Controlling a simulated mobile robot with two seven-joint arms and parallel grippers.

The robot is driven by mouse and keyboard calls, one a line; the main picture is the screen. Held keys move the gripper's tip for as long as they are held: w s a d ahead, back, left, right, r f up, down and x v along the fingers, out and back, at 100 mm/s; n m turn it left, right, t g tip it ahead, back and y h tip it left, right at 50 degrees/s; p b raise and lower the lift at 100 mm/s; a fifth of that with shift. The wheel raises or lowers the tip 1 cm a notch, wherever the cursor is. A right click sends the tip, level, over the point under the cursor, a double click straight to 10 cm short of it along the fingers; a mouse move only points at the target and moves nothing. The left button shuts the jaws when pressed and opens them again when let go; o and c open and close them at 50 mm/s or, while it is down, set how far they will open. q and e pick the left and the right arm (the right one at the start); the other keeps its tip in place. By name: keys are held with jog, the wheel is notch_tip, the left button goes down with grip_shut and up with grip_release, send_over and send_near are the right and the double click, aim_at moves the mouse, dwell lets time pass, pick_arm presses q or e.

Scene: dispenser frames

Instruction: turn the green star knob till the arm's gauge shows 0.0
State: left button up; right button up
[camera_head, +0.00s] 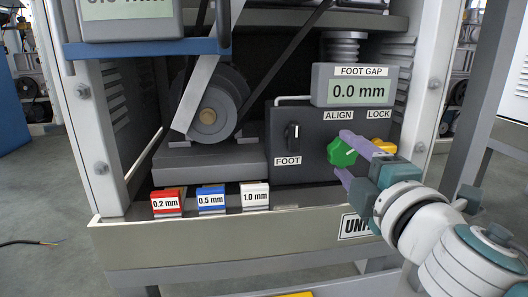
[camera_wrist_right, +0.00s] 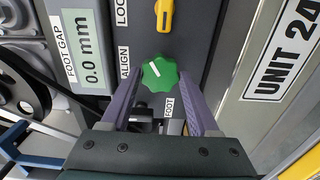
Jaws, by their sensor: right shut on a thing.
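The green star knob (camera_head: 341,153) sits under the ALIGN label on the dark control panel (camera_head: 300,170). My right gripper (camera_head: 342,154) is shut on it, with one purple finger above and one below. The right wrist view also shows the knob (camera_wrist_right: 160,73) between the fingers, its white mark slanting. The FOOT GAP gauge (camera_head: 352,90) reads 0.0 mm. A second gauge (camera_head: 128,8) at the top left is cut off by the picture edge, so its number cannot be read surely. My left gripper is out of view.
A black FOOT switch (camera_head: 293,136) is left of the knob, and a yellow LOCK knob (camera_head: 379,143) is close to its upper right. Red, blue and white labelled blocks (camera_head: 211,198) stand on the front ledge. Frame posts (camera_head: 90,110) flank the bay.

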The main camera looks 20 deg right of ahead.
jog(key=shift+r+n, duration=0.1)
jog(key=shift+n, duration=0.4)
jog(key=o, duration=1.1)
jog(key=shift+c, duration=0.2)
jog(key=b+v, duration=0.1)
jog(key=v, duration=0.9)
